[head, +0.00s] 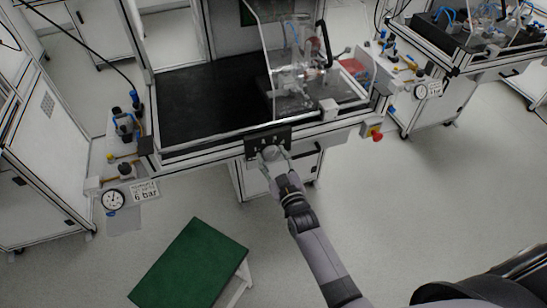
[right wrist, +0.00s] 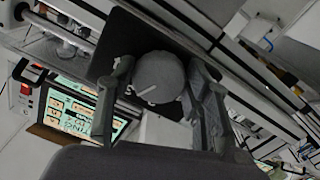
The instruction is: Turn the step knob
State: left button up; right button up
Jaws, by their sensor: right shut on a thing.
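The step knob is a round grey dial (head: 270,153) on a black panel (head: 252,147) at the front edge of the workbench. In the right wrist view the knob (right wrist: 158,78) shows large, with a white pointer line on its face slanting up to the right. White lettering beside it is partly covered. My right gripper (head: 274,160) reaches up to the panel and is shut on the knob, with one finger on each side. The fingers also show in the right wrist view (right wrist: 160,92). My left gripper is not in view.
The workbench has a black top (head: 200,105) and a clear guard (head: 300,45) over a fixture. A red emergency button (head: 376,135) sits right of the panel. A green-topped stool (head: 190,262) stands at the lower left. A gauge (head: 113,200) hangs on the left.

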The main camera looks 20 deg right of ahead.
jog(key=m, duration=0.4)
jog(key=shift+a+m+p, duration=0.1)
jog(key=shift+m+p, duration=0.2)
jog(key=shift+m, duration=1.8)
jog(key=o, duration=1.1)
jog(key=shift+o, duration=0.2)
jog(key=shift+s, duration=0.1)
jog(key=s, duration=1.2)
jog(key=shift+w, duration=0.1)
